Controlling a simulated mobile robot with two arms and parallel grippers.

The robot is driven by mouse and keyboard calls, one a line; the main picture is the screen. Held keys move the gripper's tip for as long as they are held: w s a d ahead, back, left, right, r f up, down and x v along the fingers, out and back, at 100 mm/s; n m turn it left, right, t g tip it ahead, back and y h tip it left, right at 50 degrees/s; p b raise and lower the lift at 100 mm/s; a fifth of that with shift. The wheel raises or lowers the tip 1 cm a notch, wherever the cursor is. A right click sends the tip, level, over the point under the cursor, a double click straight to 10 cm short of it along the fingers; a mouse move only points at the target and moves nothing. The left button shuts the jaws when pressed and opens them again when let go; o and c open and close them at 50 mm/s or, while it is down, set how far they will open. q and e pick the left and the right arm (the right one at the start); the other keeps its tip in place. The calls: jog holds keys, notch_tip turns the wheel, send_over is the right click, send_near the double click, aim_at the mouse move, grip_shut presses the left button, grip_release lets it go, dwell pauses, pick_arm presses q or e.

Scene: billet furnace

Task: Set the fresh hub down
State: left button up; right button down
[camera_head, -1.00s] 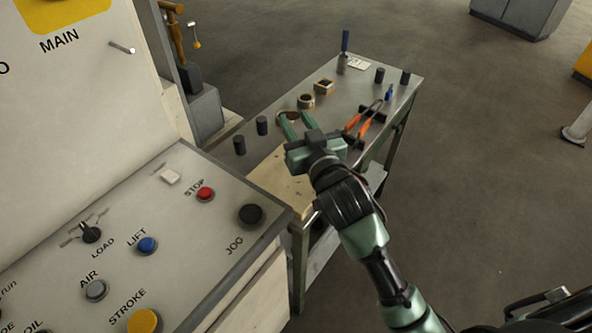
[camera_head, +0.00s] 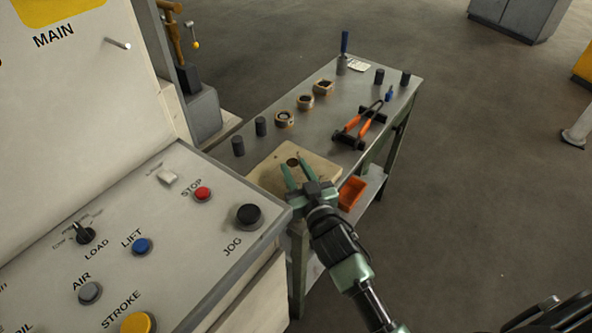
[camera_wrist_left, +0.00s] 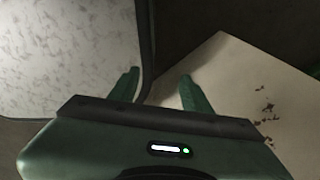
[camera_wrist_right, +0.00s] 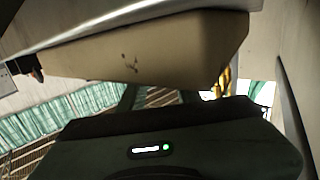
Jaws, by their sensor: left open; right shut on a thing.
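My right gripper (camera_head: 292,165) is over the light wooden board (camera_head: 264,178) at the near end of the metal table. Its fingers stand on either side of a small dark-brown round piece (camera_head: 293,161), which I take to be the fresh hub. Whether it touches the board I cannot tell. In the right wrist view a tan block (camera_wrist_right: 140,45) with brown marks lies ahead, and the held piece cannot be made out. My left gripper (camera_wrist_left: 158,85) shows only in its own wrist view, open and empty, beside a tan surface with brown spots.
An orange bin (camera_head: 352,193) is below the table's right side. The control panel (camera_head: 120,250) fills the left.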

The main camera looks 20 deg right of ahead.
jog(key=shift+r, duration=0.15)
jog(key=c, duration=1)
grip_release()
jog(key=shift+f, duration=0.2)
jog(key=shift+s+r, duration=0.1)
jog(key=shift+s, duration=0.05)
jog(key=s+b, duration=0.1)
jog(key=s, duration=1)
jog(key=shift+s+d+r, duration=0.35)
jog(key=shift+d, duration=0.1)
